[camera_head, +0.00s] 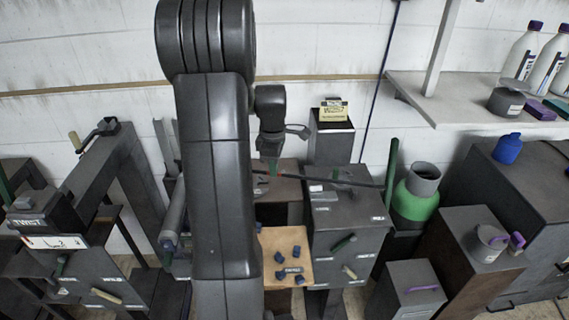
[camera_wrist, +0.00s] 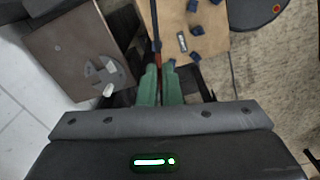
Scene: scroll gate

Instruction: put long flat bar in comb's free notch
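My gripper (camera_head: 273,168) with green fingers hangs above the dark cabinets near the middle of the head view. In the wrist view its green fingertips (camera_wrist: 160,72) are close together. A thin dark bar (camera_head: 345,182) runs from the fingertips to the right in the head view. In the wrist view the bar (camera_wrist: 156,32) runs up from between the fingertips, seen nearly edge-on. The gripper looks shut on it. A tan board (camera_head: 299,239) with several dark blue blocks lies below the gripper; it also shows in the wrist view (camera_wrist: 213,17). I cannot clearly make out the comb's notch.
A dark cabinet (camera_head: 342,240) with handles stands right of the board. A green and grey bottle (camera_head: 415,197) stands farther right, near an upright green post (camera_head: 391,165). A shelf (camera_head: 430,108) with bottles juts out at upper right. Dark frames (camera_head: 125,165) stand at left.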

